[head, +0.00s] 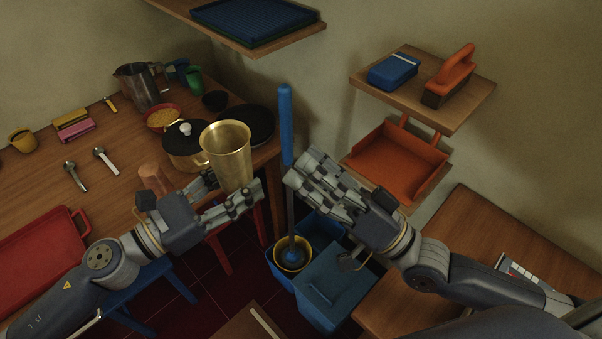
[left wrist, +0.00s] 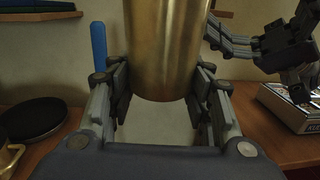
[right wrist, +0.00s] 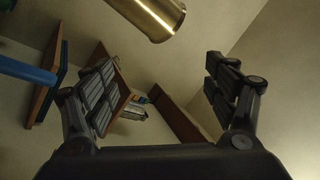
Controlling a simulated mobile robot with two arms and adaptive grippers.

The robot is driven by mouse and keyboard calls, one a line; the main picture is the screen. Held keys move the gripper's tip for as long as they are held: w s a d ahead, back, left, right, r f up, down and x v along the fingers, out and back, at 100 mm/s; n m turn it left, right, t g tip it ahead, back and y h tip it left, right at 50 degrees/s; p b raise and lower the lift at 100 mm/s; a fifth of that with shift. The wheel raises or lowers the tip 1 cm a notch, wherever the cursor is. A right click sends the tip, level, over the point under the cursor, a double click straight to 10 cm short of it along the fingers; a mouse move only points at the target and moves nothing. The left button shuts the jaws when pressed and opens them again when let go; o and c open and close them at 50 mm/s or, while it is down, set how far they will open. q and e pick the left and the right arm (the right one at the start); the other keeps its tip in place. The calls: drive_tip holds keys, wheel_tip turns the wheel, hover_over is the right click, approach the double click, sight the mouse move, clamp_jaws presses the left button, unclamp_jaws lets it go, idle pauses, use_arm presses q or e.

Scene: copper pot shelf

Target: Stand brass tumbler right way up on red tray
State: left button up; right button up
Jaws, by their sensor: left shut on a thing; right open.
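The brass tumbler (head: 228,155) is held in the air by my left gripper (head: 232,190), near the front right corner of the wooden table. It is roughly upright, with its open mouth up. The tumbler fills the middle of the left wrist view (left wrist: 165,50), between the fingers. The red tray (head: 42,262) lies on the table at far left, partly cut off by the picture edge. My right gripper (head: 305,172) is open and empty, right of the tumbler.
A lidded pot (head: 184,150), a dark pan (head: 247,124) and an orange cup (head: 154,178) are close to the tumbler. Two spoons lie between them and the tray. A blue pole (head: 286,125) rises from a bucket (head: 293,255) between my arms. Shelves hang at right.

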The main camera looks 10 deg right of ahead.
sight(229, 159)
drive_tip(key=shift+w+a+f+n+g+h, duration=0.2)
drive_tip(key=shift+w+a+n+g, duration=0.9)
drive_tip(key=shift+a+n, duration=0.85)
drive_tip(key=shift+w+a+f+n+g+h, duration=0.25)
drive_tip(key=shift+w+a+n+g, duration=0.75)
drive_tip(key=shift+a+n, duration=0.9)
drive_tip(key=shift+w+a+f+n+g+h, duration=0.2)
drive_tip(key=shift+w+a+n+g, duration=0.65)
drive_tip(key=shift+a+n+g, duration=0.8)
drive_tip(key=shift+a+t, duration=0.3)
drive_tip(key=shift+t, duration=0.05)
drive_tip(key=c, duration=1.2)
use_arm(q)
drive_tip(key=o, duration=1.4)
drive_tip(key=shift+a+f, duration=0.1)
